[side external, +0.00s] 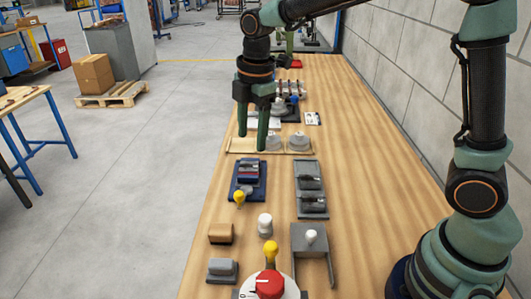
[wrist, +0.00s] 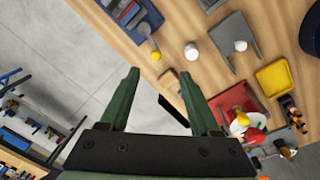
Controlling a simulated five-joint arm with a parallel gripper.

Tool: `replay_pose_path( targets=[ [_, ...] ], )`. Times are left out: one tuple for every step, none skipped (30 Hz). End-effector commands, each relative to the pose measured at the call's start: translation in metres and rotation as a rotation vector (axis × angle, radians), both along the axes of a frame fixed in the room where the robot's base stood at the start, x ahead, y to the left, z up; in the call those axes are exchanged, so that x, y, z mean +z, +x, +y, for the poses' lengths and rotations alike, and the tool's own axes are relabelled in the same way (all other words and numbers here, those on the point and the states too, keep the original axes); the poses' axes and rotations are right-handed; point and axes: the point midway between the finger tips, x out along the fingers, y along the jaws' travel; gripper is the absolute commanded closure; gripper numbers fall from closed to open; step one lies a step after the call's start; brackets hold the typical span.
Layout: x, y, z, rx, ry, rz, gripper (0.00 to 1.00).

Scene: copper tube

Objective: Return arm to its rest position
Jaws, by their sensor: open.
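My gripper (side external: 252,141) hangs from my arm over the left side of the wooden bench, in front of the light wooden board (side external: 237,146) in the side view. Its two green fingers point down, spread apart, with nothing between them. In the wrist view the open gripper (wrist: 160,74) is empty, its fingers over the grey floor and the bench edge. My arm is raised and reaches over the bench from the right. I cannot make out a copper tube in either view.
The bench (side external: 375,190) holds a dark blue tray (side external: 236,186), a grey fixture (side external: 311,188), a white-topped peg (side external: 265,223), a tan block (side external: 221,233), a grey bracket (side external: 325,265) and a red knob (side external: 269,284). A block wall (side external: 430,80) stands right. Bare wood lies right of the fixtures.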

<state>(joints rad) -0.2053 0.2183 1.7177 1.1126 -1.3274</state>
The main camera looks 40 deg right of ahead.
Motion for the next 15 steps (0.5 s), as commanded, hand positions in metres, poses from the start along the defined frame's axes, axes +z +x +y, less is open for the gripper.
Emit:
replay_pose_path(
  targets=[
    [0.012, -0.010, -0.009, -0.104, 0.016, -0.031, 0.37],
    [0.017, -0.015, -0.014, -0.168, 0.026, -0.047, 0.37],
    [0.023, -0.022, -0.020, -0.251, 0.041, -0.067, 0.37],
    [0.027, -0.028, -0.024, -0.314, 0.052, -0.081, 0.37],
    [0.031, -0.034, -0.029, -0.377, 0.066, -0.095, 0.37],
    [0.035, -0.042, -0.035, -0.461, 0.084, -0.114, 0.37],
    [0.038, -0.048, -0.039, -0.523, 0.098, -0.127, 0.37],
    [0.040, -0.054, -0.043, -0.585, 0.113, -0.142, 0.37],
    [0.043, -0.062, -0.048, -0.669, 0.135, -0.160, 0.37],
    [0.045, -0.068, -0.051, -0.730, 0.152, -0.172, 0.37],
    [0.047, -0.074, -0.055, -0.791, 0.170, -0.187, 0.37],
    [0.048, -0.082, -0.060, -0.874, 0.194, -0.203, 0.37],
    [0.048, -0.088, -0.063, -0.934, 0.214, -0.215, 0.37],
    [0.048, -0.093, -0.066, -0.992, 0.234, -0.227, 0.37],
    [0.048, -0.101, -0.070, -1.069, 0.261, -0.242, 0.37]
  ],
)
